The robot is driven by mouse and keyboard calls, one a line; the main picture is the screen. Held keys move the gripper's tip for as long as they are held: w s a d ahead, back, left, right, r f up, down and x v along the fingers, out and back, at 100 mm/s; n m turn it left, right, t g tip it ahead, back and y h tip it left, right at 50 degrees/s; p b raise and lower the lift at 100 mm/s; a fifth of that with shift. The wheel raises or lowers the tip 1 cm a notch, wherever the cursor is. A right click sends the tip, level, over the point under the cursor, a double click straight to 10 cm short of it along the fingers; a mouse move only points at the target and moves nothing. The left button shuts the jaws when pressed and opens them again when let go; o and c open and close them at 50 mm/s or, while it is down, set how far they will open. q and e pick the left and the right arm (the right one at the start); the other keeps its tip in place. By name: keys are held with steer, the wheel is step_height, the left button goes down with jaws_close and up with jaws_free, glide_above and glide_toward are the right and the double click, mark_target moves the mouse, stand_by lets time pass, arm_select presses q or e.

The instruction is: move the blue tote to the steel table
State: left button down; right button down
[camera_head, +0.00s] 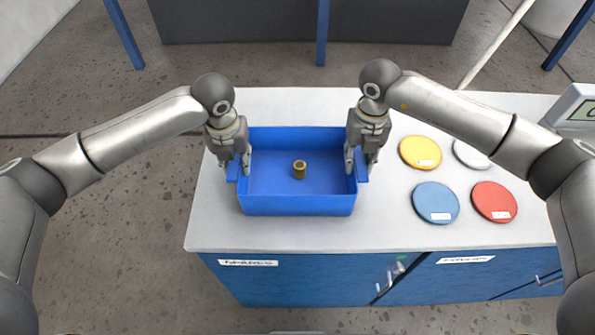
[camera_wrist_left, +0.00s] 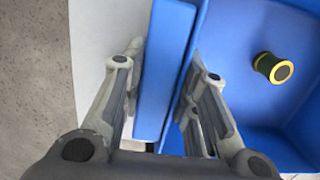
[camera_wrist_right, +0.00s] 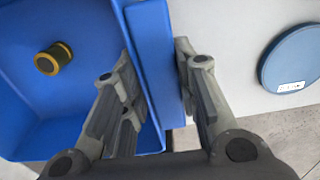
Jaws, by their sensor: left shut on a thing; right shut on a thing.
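The blue tote (camera_head: 298,204) rests on, or just above, the left part of a light worktop; I cannot tell if it touches. A small brass-coloured cylinder (camera_head: 300,169) stands inside it; it also shows in the left wrist view (camera_wrist_left: 272,67) and the right wrist view (camera_wrist_right: 53,58), with a dark body. My left gripper (camera_head: 238,171) is shut on the tote's left rim or handle (camera_wrist_left: 165,75). My right gripper (camera_head: 359,170) is shut on the tote's right rim or handle (camera_wrist_right: 154,70). I cannot tell which table is the steel table.
Right of the tote lie a yellow disc (camera_head: 420,152), a blue disc (camera_head: 435,202), a red disc (camera_head: 494,201) and a pale disc (camera_head: 470,154). A display box (camera_head: 572,108) stands at the right. Blue cabinets (camera_head: 300,279) are below the worktop. A dark panel with blue legs (camera_head: 321,30) stands behind, across bare floor.

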arm_select(q)
steer(key=shift+r, duration=0.25)
arm_select(e)
steer(key=shift+r, duration=0.25)
